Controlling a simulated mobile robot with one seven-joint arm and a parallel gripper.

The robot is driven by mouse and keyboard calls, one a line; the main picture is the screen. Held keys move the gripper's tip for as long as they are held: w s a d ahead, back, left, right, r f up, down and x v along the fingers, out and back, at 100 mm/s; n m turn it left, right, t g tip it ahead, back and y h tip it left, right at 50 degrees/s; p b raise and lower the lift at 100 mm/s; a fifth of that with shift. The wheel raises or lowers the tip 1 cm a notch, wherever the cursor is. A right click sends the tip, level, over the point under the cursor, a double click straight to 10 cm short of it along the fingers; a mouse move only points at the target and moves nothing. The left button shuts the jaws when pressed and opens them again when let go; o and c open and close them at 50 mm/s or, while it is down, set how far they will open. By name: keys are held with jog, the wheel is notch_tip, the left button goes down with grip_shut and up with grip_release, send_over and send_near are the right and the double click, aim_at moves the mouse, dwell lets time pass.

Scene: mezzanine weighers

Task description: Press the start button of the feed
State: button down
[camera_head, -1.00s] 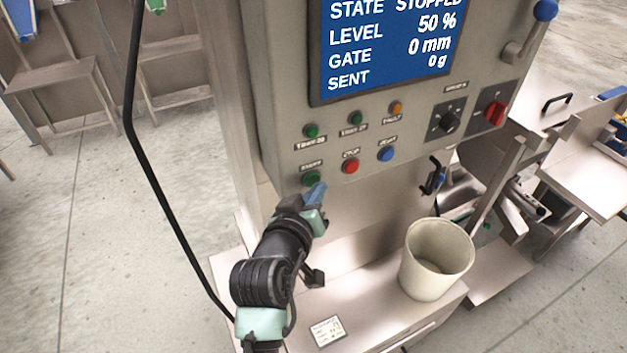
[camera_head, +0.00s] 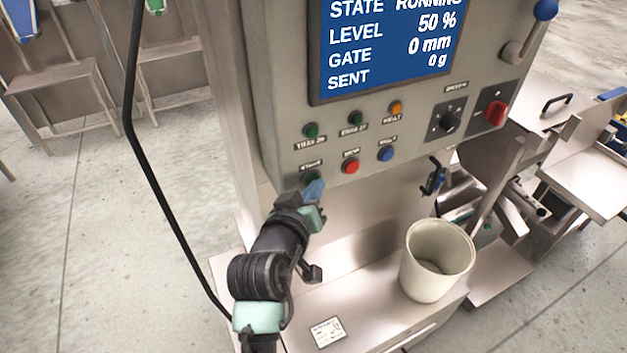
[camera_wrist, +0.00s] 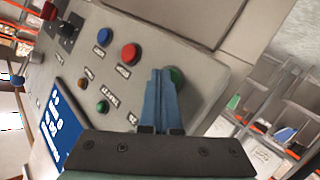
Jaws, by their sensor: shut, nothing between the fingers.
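The green start button (camera_head: 312,177) is at the lower left of the control panel, left of the red button (camera_head: 350,166). My gripper (camera_head: 314,188) is shut and empty, its blue fingertips at the start button and covering its lower part. In the wrist view the shut fingers (camera_wrist: 162,80) reach to the green start button (camera_wrist: 176,76), which shows partly beside them. The tips look in contact with it, though the exact touch is hidden. The screen (camera_head: 385,50) reads STATE RUNNING, LEVEL 50 %, GATE 0 mm, SENT 0 g.
A blue button (camera_head: 385,154) sits right of the red one, with small lamps above. A black knob (camera_head: 449,122) and a red switch (camera_head: 496,112) are further right. A pale bucket (camera_head: 437,262) stands on the ledge below. A black cable (camera_head: 150,165) hangs at the left.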

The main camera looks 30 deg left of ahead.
jog(key=shift+s+d, duration=0.1)
jog(key=shift+s+d+p, duration=0.35)
jog(key=shift+s+d, duration=0.1)
jog(key=shift+d, duration=0.05)
dwell(0.3)
jog(key=shift+s+d+p, duration=0.5)
jog(key=shift+s+d, duration=0.25)
jog(key=shift+d, duration=0.25)
jog(key=shift+s+d+p, duration=0.5)
jog(key=shift+s+d, duration=0.25)
jog(key=shift+d, duration=0.25)
